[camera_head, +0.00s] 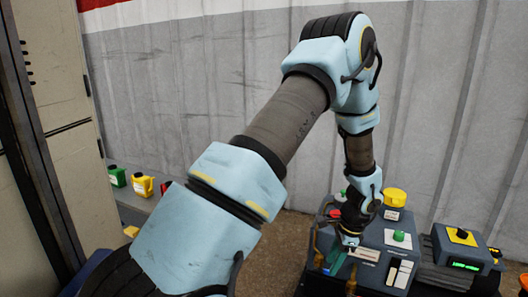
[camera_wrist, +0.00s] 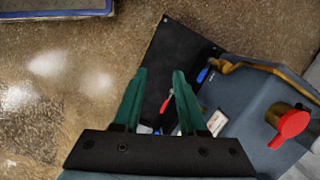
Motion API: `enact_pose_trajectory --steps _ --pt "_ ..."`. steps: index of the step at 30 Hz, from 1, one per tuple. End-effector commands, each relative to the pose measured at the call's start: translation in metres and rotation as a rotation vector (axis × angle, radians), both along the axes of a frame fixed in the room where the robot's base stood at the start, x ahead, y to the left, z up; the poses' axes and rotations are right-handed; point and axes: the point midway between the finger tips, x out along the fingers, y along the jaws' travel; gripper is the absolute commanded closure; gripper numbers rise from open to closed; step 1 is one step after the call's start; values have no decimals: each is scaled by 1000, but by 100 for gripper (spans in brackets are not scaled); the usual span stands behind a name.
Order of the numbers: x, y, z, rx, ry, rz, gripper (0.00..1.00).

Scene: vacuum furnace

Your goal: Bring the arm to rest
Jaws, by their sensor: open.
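My gripper (camera_wrist: 154,105) shows in the wrist view with its two green fingers spread apart and nothing between them. In the head view my gripper (camera_head: 341,258) hangs at the end of my bent arm, pointing down in front of the vacuum furnace unit (camera_head: 376,238). Beyond the fingers in the wrist view lie a black panel (camera_wrist: 177,50) and a small red-handled part (camera_wrist: 165,104). I cannot tell from these frames whether the fingers touch anything.
The furnace unit carries a yellow knob (camera_head: 395,197), a green button (camera_head: 399,236) and a red handle (camera_wrist: 289,126). A second unit with a green display (camera_head: 465,266) stands at right. Green (camera_head: 117,176) and yellow (camera_head: 143,185) containers stand at left. The floor (camera_wrist: 60,70) is open.

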Motion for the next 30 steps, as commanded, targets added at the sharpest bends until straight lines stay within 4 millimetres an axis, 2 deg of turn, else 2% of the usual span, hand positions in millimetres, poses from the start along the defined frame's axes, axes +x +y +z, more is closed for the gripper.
enact_pose_trajectory --steps 5,9,15,18,27,28,30 --pt "13 48 46 -48 -31 237 59" --pt "15 105 95 -107 -68 525 59" --pt "-7 184 151 -197 -124 959 59" --pt "-21 211 168 -236 -146 1126 59" --pt "-63 263 198 -332 -199 1507 59" --pt "-67 266 201 -341 -205 1540 59" --pt "-64 263 221 -335 -199 1521 59"
